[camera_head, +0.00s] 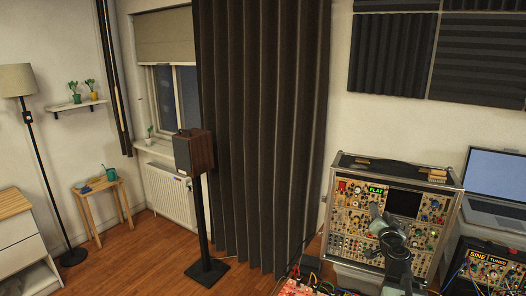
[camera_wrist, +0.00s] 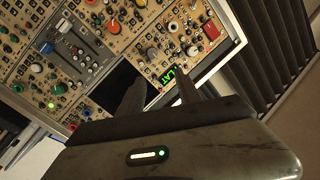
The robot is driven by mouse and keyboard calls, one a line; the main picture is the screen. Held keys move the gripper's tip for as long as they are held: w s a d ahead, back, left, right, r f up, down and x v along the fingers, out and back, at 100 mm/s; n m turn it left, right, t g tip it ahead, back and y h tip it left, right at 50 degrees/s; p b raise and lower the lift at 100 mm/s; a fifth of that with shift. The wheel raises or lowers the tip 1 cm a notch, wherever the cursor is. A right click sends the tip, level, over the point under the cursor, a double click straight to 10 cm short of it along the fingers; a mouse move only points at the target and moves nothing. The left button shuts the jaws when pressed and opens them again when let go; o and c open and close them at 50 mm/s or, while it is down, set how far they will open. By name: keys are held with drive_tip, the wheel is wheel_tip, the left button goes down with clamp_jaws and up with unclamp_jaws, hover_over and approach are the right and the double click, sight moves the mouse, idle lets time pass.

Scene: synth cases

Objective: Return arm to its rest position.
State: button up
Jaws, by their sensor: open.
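My arm (camera_head: 396,262) rises from the bottom of the head view, right of centre, in front of a modular synth case (camera_head: 348,212). My gripper (camera_head: 376,214) is at its upper end, over the lower part of the case's panel in the picture. In the wrist view, the two dark fingers of my gripper (camera_wrist: 162,88) stand apart with nothing between them. The panel (camera_wrist: 95,55) with its knobs, a dark screen and a green lit display (camera_wrist: 169,77) lies beyond the fingers. The gap between gripper and panel cannot be told.
A second case (camera_head: 492,268) with cables stands at the lower right, below a laptop (camera_head: 498,180). A red board (camera_head: 296,287) and cables lie at the bottom. A speaker on a stand (camera_head: 194,152) and a dark curtain (camera_head: 262,120) are to the left, with open wooden floor.

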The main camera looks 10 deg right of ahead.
drive_tip(key=w+a+f+n+g+y+b, duration=0.1)
drive_tip(key=a+f+n+g+y, duration=0.2)
drive_tip(key=a, duration=0.9)
drive_tip(key=w+a+f+n+y+b, duration=0.15)
drive_tip(key=a+f+n+y, duration=0.35)
drive_tip(key=a, duration=0.6)
drive_tip(key=w+a+f+n+g+y+b, duration=0.1)
drive_tip(key=a+f+n+g+y, duration=0.3)
drive_tip(key=a, duration=0.8)
drive_tip(key=s+a+f+n+g+h, duration=0.1)
drive_tip(key=s+a+f+g, duration=0.1)
drive_tip(key=s+a+f, duration=0.25)
drive_tip(key=s+a+f+g+h, duration=0.1)
drive_tip(key=s+a+f, duration=0.2)
drive_tip(key=f, duration=0.3)
drive_tip(key=s+d+f+m+g+h, duration=0.3)
drive_tip(key=s+d, duration=0.5)
drive_tip(key=s, duration=0.4)
wheel_tip(320, 180, down, 2)
drive_tip(key=g+h, duration=0.1)
drive_tip(key=g, duration=0.2)
drive_tip(key=shift+s+d+f+m+g+h, duration=0.2)
drive_tip(key=shift+m+g+h, duration=0.1)
drive_tip(key=shift+g, duration=0.1)
drive_tip(key=shift+w, duration=0.1)
drive_tip(key=shift+c, duration=0.5)
